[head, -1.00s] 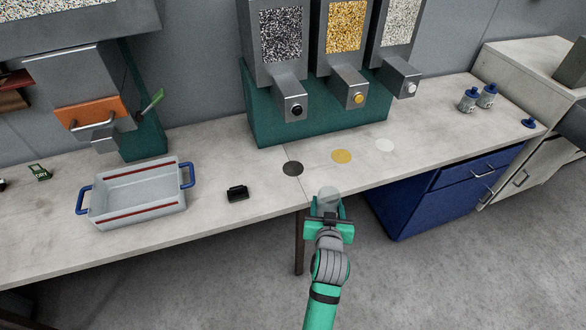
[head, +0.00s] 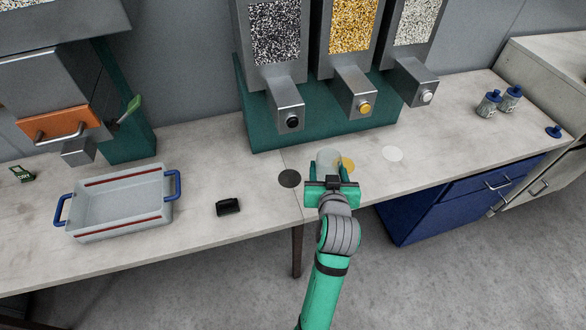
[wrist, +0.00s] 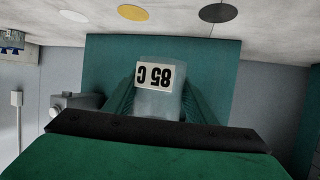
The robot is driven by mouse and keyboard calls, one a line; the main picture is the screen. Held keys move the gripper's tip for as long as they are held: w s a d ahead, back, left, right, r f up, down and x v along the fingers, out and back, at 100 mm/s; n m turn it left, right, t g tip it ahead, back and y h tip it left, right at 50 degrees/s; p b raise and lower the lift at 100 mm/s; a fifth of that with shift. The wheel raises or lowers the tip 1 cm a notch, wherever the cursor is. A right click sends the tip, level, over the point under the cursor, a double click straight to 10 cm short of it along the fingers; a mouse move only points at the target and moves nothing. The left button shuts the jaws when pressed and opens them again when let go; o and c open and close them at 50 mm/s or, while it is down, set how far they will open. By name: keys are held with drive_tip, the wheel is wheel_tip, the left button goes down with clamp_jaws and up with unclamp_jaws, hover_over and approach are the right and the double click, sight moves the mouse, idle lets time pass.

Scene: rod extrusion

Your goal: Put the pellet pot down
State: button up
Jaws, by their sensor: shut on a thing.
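The pellet pot (head: 328,157) is a pale, translucent cup. My gripper (head: 328,170) is shut on it, with a green finger on each side, by the counter's front edge. In the head view the pot overlaps the left part of the yellow disc (head: 347,164). The wrist view is upside down and shows the pot (wrist: 157,104) between the fingers, with an "85 C" label. I cannot tell whether its base touches the counter. The black disc (head: 289,178) lies to its left and the white disc (head: 392,153) to its right.
Three dispensers, with black (head: 290,120), yellow (head: 362,106) and white (head: 426,97) buttons, overhang the counter behind. A grey tray (head: 122,228) with blue handles and a small black object (head: 228,207) stand left. Blue-lidded jars (head: 488,106) stand far right.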

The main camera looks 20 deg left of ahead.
hover_over(290, 178)
drive_tip(key=s+d, duration=0.2)
drive_tip(key=d, duration=0.2)
wheel_tip(290, 178, down, 5)
drive_tip(key=a+f, duration=0.1)
drive_tip(key=w+a+f, duration=0.1)
drive_tip(key=a+f, duration=0.1)
drive_tip(key=shift+w+a+f, duration=0.15)
drive_tip(key=shift+w+f, duration=0.15)
drive_tip(key=shift+w, duration=0.05)
drive_tip(key=f, duration=0.1)
drive_tip(key=a+f, duration=0.1)
drive_tip(key=f, duration=0.1)
drive_tip(key=shift+w+f, duration=0.15)
drive_tip(key=shift+f, duration=0.5)
drive_tip(key=shift+f, duration=0.15)
drive_tip(key=o, duration=1.2)
drive_tip(key=shift+o, duration=0.2)
